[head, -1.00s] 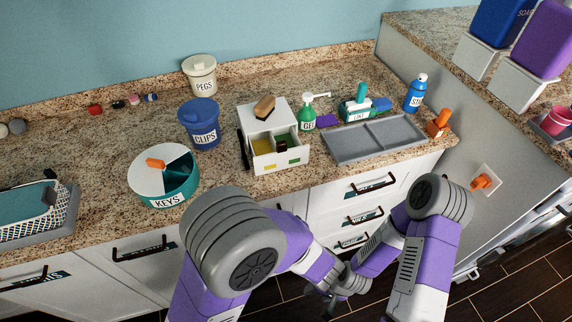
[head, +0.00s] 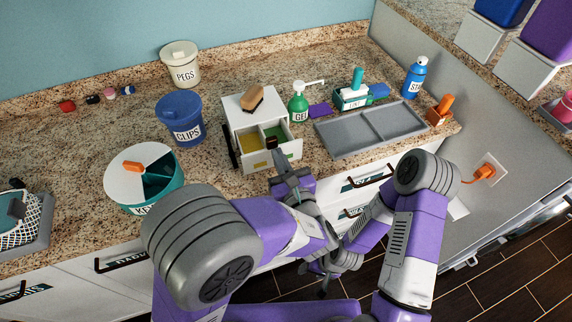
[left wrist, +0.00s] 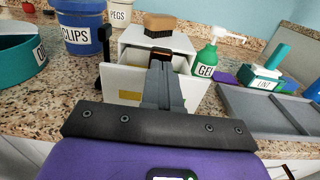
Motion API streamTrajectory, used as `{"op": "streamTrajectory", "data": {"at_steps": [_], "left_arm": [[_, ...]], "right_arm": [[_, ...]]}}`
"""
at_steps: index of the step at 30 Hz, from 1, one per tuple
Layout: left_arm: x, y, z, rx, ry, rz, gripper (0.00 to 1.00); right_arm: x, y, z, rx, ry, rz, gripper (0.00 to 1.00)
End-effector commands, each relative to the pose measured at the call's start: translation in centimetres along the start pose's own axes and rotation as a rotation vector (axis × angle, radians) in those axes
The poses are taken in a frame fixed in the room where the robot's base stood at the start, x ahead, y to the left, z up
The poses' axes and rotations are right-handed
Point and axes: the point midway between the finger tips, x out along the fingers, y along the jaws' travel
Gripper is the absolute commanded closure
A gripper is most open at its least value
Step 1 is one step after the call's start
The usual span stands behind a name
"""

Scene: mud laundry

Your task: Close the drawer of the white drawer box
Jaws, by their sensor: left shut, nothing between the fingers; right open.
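The white drawer box (head: 240,104) stands on the counter with its drawer (head: 256,166) pulled out towards me. The drawer has a yellow and a green compartment, with a small dark item (head: 271,142) near its middle. In the left wrist view the open drawer (left wrist: 130,84) lies straight ahead, partly hidden by my fingers. My left gripper (head: 281,158) is shut and empty, its tips at the drawer's front edge; I cannot tell whether they touch. It also shows in the left wrist view (left wrist: 160,66). My right gripper (head: 322,284) is open, low in front of the cabinets.
A brown-topped brush (head: 253,98) lies on the box. The blue clips bucket (head: 181,118) and teal keys tub (head: 145,178) stand left. The green gel bottle (head: 298,103) and grey tray (head: 372,130) stand right. A black upright piece (head: 230,150) is beside the box.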

Motion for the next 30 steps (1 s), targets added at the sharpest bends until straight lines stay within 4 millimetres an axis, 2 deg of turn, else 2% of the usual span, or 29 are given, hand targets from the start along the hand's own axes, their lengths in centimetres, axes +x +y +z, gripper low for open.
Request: {"op": "streamTrajectory", "data": {"at_steps": [19,22,27,30], "left_arm": [[1.3,0.3,0.0,-0.001,0.001,0.000,1.00],[3.0,0.3,0.0,-0.003,0.001,0.004,1.00],[7.3,0.3,0.0,-0.003,0.001,0.005,1.00],[9.3,0.3,0.0,-0.002,0.001,0.002,1.00]], "right_arm": [[0.1,0.1,0.0,0.000,-0.001,0.000,0.42],[0.0,0.0,0.0,0.000,-0.001,0.000,0.42],[-0.2,-0.1,0.0,0.000,-0.001,0.000,0.42],[-0.2,-0.1,0.0,0.000,0.000,0.000,0.42]]}}
